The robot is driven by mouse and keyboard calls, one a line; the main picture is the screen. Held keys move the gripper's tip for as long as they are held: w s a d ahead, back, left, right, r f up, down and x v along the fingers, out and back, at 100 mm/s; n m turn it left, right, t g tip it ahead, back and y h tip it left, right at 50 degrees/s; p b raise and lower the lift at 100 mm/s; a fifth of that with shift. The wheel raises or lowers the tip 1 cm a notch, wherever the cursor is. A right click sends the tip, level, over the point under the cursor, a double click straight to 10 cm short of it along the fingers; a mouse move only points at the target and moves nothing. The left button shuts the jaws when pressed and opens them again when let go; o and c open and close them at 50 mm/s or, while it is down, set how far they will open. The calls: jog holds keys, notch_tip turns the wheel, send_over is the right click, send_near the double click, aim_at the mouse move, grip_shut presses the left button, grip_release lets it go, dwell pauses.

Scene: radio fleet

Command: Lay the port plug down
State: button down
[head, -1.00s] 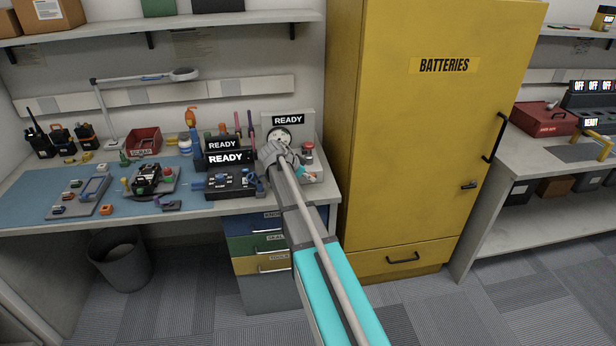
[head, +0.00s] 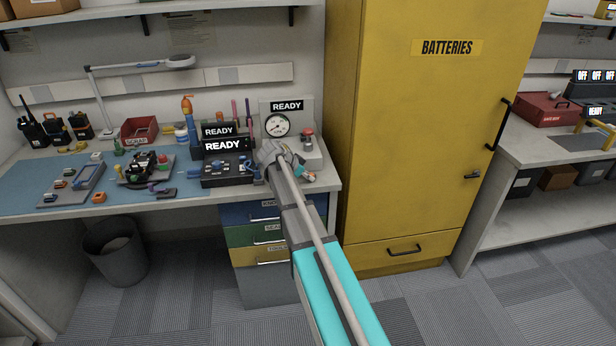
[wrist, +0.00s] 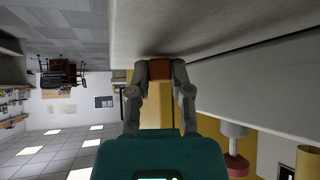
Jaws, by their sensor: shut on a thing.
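In the head view, my gripper (head: 305,174) is at the right front of the workbench (head: 326,187), in front of the gauge station. A bit of the orange plug (head: 312,176) shows at its tip there; my wrist hides part of the bench around it.
The gauge station (head: 277,125) with its READY sign and red button (head: 308,132) stands just behind my gripper. A black READY box (head: 222,168) is to the left. The yellow batteries cabinet (head: 430,130) rises close on the right. Bare bench edge lies around my gripper.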

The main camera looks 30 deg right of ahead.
jog(key=shift+c, duration=2.3)
grip_release()
jog(key=shift+r, duration=0.1)
